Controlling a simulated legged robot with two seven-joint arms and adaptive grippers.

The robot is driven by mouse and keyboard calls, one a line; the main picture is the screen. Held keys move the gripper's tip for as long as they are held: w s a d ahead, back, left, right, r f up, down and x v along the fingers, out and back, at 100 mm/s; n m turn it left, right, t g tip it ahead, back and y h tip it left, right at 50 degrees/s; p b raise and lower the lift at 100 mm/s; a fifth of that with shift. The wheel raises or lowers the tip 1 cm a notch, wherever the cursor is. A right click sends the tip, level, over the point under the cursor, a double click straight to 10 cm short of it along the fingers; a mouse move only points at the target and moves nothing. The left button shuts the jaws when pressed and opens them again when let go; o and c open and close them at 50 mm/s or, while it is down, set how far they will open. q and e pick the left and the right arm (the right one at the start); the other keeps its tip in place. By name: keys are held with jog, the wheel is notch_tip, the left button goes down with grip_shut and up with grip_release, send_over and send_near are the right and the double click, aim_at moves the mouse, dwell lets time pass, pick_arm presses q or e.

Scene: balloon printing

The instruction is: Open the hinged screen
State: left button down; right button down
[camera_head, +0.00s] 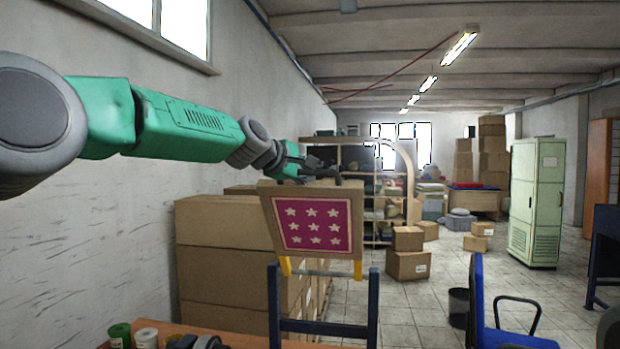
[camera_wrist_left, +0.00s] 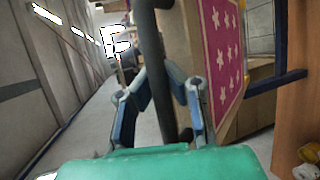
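The hinged screen (camera_head: 312,265) is a light wooden frame around a magenta panel with white stars. It stands raised and tilted on yellow hinge pieces (camera_head: 285,267) above a dark blue stand (camera_head: 274,310). In the left wrist view its starred panel (camera_wrist_left: 222,50) is at the right. My left gripper (camera_head: 308,168) is at the screen's top edge. In the wrist view its fingers (camera_wrist_left: 160,75) close from both sides on a dark bar (camera_wrist_left: 150,35) alongside the screen. My right gripper is not in view.
A wooden table edge (camera_head: 180,328) with small jars (camera_head: 146,337) is at the bottom left. Stacked cardboard boxes (camera_head: 220,250) stand behind the screen by the left wall. A blue chair (camera_head: 478,300) and green cabinet (camera_head: 535,205) are at the right, with open floor between.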

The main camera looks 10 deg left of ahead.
pick_arm(q)
jog(key=c, duration=1.6)
grip_release()
jog(key=shift+a+r, duration=0.15)
jog(key=shift+r, duration=0.25)
jog(key=shift+o, duration=0.3)
jog(key=shift+s, duration=0.35)
jog(key=shift+a+f, duration=0.1)
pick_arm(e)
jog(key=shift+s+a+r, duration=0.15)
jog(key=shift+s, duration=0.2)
pick_arm(q)
jog(key=shift+a, duration=0.1)
jog(key=v, duration=1.2)
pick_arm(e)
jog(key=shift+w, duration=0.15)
